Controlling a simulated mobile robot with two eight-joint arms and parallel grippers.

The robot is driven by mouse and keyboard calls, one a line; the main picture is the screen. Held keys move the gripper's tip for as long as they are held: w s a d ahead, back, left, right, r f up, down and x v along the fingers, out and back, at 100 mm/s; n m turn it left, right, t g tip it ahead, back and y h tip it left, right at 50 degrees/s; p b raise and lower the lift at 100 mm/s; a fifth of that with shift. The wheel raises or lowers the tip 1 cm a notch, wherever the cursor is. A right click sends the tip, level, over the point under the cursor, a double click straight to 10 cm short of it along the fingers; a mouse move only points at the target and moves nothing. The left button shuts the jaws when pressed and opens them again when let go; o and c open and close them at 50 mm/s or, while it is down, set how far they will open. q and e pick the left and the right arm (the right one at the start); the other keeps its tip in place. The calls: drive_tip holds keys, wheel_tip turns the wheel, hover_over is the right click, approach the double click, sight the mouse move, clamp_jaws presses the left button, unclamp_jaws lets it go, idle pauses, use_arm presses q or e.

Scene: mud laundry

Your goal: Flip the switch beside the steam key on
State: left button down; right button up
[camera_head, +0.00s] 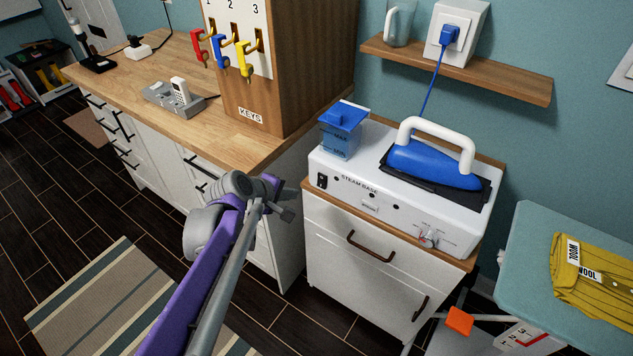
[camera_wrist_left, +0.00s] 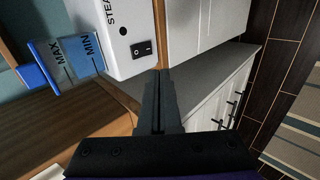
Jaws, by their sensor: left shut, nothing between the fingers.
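A black rocker switch (camera_head: 322,180) is on the left end of the front face of the white steam base (camera_head: 400,212), left of the "STEAM BASE" lettering. It also shows in the left wrist view (camera_wrist_left: 142,49), just above the fingertips. My left gripper (camera_head: 284,202) is left of and a little below the switch in the head view. In the left wrist view its fingers (camera_wrist_left: 160,82) are shut and empty, apart from the switch as far as I can see. A small round knob (camera_head: 428,238) is at the right of the front face. My right gripper is not in view.
A blue iron (camera_head: 432,165) rests on the steam base beside a blue water tank (camera_head: 340,140). Red, blue and yellow keys hang on the key board (camera_head: 262,45) at the left. The wooden counter (camera_head: 225,140) borders my gripper. An ironing board (camera_head: 530,235) stands right.

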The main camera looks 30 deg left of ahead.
use_arm(q)
drive_tip(key=b, duration=0.1)
approach(321, 186)
wheel_tip(321, 186, down, 4)
drive_tip(key=w, duration=0.3)
drive_tip(key=shift+w+d+f, duration=0.15)
drive_tip(key=shift+w+f, duration=0.05)
drive_tip(key=shift+w, duration=0.5)
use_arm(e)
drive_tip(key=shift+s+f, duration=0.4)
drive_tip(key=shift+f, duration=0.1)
use_arm(q)
drive_tip(key=shift+w+f, duration=0.15)
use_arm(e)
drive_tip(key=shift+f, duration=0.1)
